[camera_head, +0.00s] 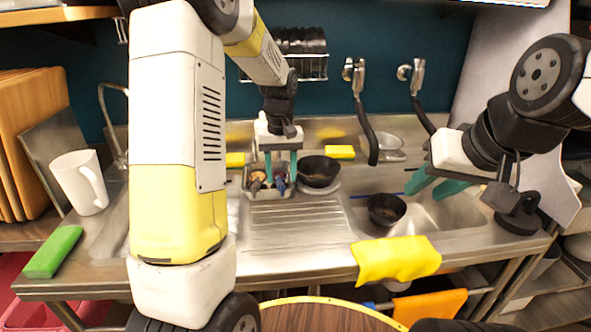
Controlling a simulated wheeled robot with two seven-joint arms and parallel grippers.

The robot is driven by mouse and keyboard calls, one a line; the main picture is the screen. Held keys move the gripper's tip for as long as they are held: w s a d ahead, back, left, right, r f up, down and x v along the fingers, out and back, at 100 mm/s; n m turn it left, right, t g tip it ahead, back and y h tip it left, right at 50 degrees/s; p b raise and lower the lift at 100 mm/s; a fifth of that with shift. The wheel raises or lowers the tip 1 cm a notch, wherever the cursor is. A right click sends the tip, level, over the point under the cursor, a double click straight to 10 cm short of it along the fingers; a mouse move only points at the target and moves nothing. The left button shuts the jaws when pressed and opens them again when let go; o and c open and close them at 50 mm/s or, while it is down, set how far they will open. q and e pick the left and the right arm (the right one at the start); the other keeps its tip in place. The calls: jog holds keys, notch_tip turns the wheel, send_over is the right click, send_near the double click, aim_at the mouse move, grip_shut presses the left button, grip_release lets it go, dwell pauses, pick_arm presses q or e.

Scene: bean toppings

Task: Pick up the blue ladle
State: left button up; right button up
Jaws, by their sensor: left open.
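The blue ladle (280,184) stands in a small metal container with compartments (270,195) on the far part of the steel counter. Only a small blue part of it shows, and its bowl is hidden. A second, darker handle (257,184) shows in the container to its left. My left gripper (281,178) points down over the container, its teal fingers open on either side of the blue ladle's upper part. I cannot tell whether they touch it. My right gripper (428,190) is open and empty over the sink at the right, well away from the ladle.
A black bowl (318,171) stands right beside the container. Another dark bowl (386,209) sits at the sink's left. A yellow cloth (396,260) hangs over the front edge. A white mug (80,182) and green sponge (54,252) are at left. The ribbed drainboard (295,232) is clear.

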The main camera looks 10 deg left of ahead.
pick_arm(q)
notch_tip(320, 180, down, 8)
jog(key=shift+a+r, duration=0.1)
jog(key=shift+r, duration=0.05)
grip_shut()
dwell(0.4)
